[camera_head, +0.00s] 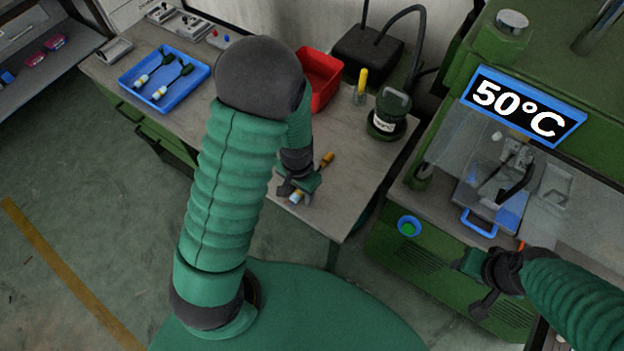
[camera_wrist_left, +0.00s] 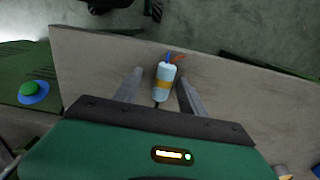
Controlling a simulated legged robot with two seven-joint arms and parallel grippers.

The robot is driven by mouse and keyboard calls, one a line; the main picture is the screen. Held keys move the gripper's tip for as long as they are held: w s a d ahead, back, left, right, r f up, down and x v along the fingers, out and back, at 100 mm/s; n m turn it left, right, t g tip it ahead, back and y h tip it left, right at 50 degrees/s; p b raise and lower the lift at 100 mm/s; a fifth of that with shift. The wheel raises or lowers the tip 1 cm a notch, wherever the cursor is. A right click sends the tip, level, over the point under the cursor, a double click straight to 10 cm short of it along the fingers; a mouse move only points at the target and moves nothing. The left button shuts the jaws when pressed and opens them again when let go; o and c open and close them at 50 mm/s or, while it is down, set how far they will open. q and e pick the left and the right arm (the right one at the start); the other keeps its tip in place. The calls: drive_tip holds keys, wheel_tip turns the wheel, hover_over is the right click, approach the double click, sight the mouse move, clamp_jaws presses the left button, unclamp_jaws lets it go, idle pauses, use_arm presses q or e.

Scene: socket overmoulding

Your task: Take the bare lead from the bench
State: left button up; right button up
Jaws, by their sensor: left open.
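The bare lead (camera_wrist_left: 163,82) lies on the bench (camera_wrist_left: 85,60), a pale cylinder with a yellow band and blue and orange wire ends. In the left wrist view it is between the two fingers of my left gripper (camera_wrist_left: 160,92), with a gap on each side. The gripper is open and holds nothing. In the head view my left gripper (camera_head: 297,189) is low over the bench near its front edge; only the lead's pale end (camera_head: 296,197) shows there. My right gripper (camera_head: 482,284) is in front of the green press, its finger opening unclear.
A blue tray (camera_head: 127,83) with two dark-plugged leads is at the bench's left. A red bin (camera_head: 327,78), a yellow-handled tool (camera_head: 361,83) and a green pot (camera_head: 388,120) stand at the back. The press display (camera_head: 521,108) reads 50°C.

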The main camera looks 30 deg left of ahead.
use_arm(q)
drive_tip(key=shift+s+a, duration=0.15)
drive_tip(key=shift+a, duration=0.3)
drive_tip(key=c, duration=0.8)
clamp_jaws()
drive_tip(key=shift+d, duration=0.15)
drive_tip(key=shift+d+r, duration=0.1)
drive_tip(key=shift+r, duration=0.05)
